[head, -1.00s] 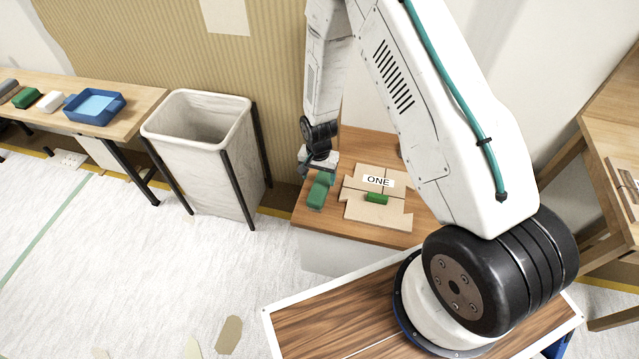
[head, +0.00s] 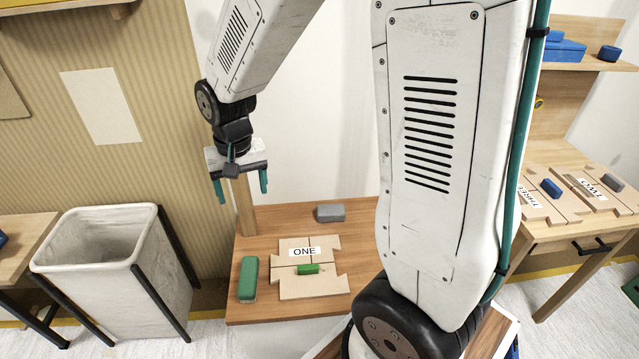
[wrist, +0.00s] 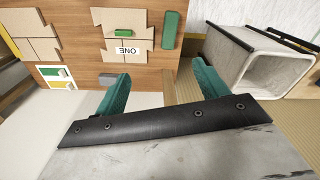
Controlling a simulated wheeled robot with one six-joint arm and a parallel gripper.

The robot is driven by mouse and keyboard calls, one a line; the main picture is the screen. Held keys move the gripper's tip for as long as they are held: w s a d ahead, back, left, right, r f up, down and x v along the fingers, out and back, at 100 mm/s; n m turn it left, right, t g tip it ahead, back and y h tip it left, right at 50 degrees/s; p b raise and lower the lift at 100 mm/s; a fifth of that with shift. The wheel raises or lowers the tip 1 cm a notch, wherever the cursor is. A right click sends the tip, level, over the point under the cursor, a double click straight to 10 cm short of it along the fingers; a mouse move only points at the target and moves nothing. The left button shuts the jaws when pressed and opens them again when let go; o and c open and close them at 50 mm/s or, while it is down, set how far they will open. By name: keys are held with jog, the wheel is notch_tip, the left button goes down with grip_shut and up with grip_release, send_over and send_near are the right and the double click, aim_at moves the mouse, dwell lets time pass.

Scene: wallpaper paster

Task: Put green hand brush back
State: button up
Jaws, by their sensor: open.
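The green hand brush (head: 248,278), a long green block shape, lies on the left side of the wooden table (head: 240,312), beside the board marked ONE (head: 325,288). It also shows in the wrist view (wrist: 171,30), at the top. My gripper (head: 242,188), with two green fingers, hangs open and empty above the back left of the table, apart from the brush. In the wrist view my gripper (wrist: 160,82) has nothing between its fingers.
A small green block (head: 308,269) sits on the ONE board. A grey block (head: 330,212) lies at the table's back. A white bin (head: 95,240) stands to the left. Boards marked THREE and TWO (head: 612,183) lie on another table at right. The front right of the table is partly hidden by my arm.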

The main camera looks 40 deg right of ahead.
jog(key=s+d+r+n, duration=0.1)
jog(key=s+r+n, duration=0.1)
jog(key=s+r, duration=0.8)
jog(key=shift+s+r+t, duration=0.3)
jog(key=shift+s+r, duration=0.1)
jog(key=shift+s, duration=0.7)
jog(key=shift+n, duration=0.9)
jog(key=s+r, duration=0.1)
jog(key=s, duration=0.2)
jog(key=s+r, duration=0.1)
jog(key=s, duration=0.3)
jog(key=s+r, duration=0.1)
jog(key=s, duration=0.2)
jog(key=shift+s+d, duration=0.2)
jog(key=shift+s, duration=0.2)
jog(key=shift+c, duration=0.2)
